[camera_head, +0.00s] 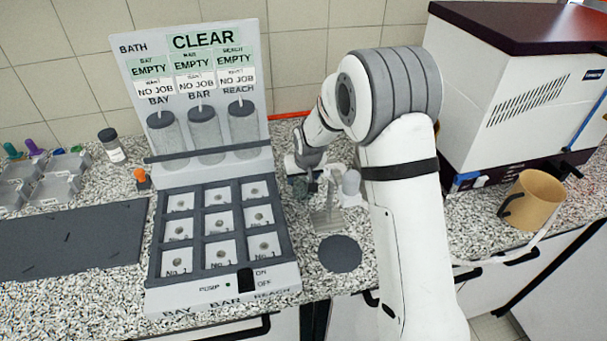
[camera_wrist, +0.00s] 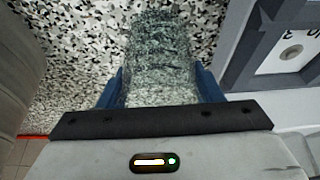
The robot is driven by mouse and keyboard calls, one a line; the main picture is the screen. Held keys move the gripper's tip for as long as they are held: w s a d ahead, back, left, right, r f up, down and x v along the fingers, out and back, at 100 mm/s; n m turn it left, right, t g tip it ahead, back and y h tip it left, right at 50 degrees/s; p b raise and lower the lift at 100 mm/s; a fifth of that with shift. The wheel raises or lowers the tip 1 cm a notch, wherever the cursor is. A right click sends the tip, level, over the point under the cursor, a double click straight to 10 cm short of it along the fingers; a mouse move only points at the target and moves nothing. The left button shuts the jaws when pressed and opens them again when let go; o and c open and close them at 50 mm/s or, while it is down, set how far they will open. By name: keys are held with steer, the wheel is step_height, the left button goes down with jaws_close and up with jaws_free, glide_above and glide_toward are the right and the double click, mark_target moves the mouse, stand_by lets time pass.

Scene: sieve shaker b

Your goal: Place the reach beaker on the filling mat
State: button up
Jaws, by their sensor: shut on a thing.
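My gripper (camera_wrist: 160,88) is shut on a clear glass beaker (camera_wrist: 160,55), with a blue finger on each side of it. The speckled counter shows through the glass. No label on the beaker can be read in the wrist view. In the head view my gripper (camera_head: 306,180) is low over the counter, right of the grey rack panel, and the beaker is hard to make out there. A dark round mat (camera_head: 340,254), which looks like the filling mat, lies bare on the counter, nearer the front than my gripper.
A small metal stand (camera_head: 326,216) and a whitish bottle (camera_head: 351,186) are close to my gripper. The rack (camera_head: 222,287) with its panel is on the left. A tan cup (camera_head: 532,200) and a large white machine (camera_head: 515,110) are on the right. A dark rectangular mat (camera_head: 65,243) lies far left.

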steer(key=shift+f, duration=0.15)
steer(key=o, duration=1)
